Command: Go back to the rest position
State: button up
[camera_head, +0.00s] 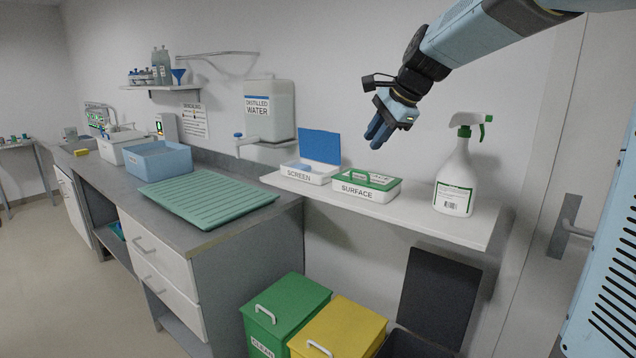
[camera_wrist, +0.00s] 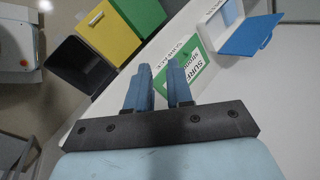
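My gripper (camera_head: 379,132) is in the air above the white shelf (camera_head: 415,205), near the wall and over the green-lidded SURFACE box (camera_head: 366,186). Its two blue fingers also show in the wrist view (camera_wrist: 160,88), a little apart with a gap between them and nothing visible held. The SURFACE box appears beyond the fingertips in the wrist view (camera_wrist: 187,62). The SCREEN box (camera_head: 307,172), with its blue lid raised, stands left of it. My arm reaches in from the upper right.
A spray bottle (camera_head: 457,175) stands at the shelf's right end. A green bin (camera_head: 287,312) and a yellow bin (camera_head: 340,328) stand below. A distilled water tank (camera_head: 270,108) hangs on the wall. The counter holds a green drying mat (camera_head: 208,199) and a blue basin (camera_head: 158,161).

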jog(key=s+d+f+n+h, duration=0.1)
jog(key=s+d+f+n, duration=0.2)
jog(key=s, duration=0.6)
jog(key=s+d+f+n+h, duration=0.2)
jog(key=s+d+f+n, duration=0.1)
jog(key=s, duration=0.7)
jog(key=s+d+f+n+h, duration=0.1)
jog(key=s+d+f+n, duration=0.3)
jog(key=s, duration=0.6)
jog(key=n, duration=0.2)
jog(key=shift+s+f+n+t+h, duration=0.25)
jog(key=shift+n+t+h, duration=0.05)
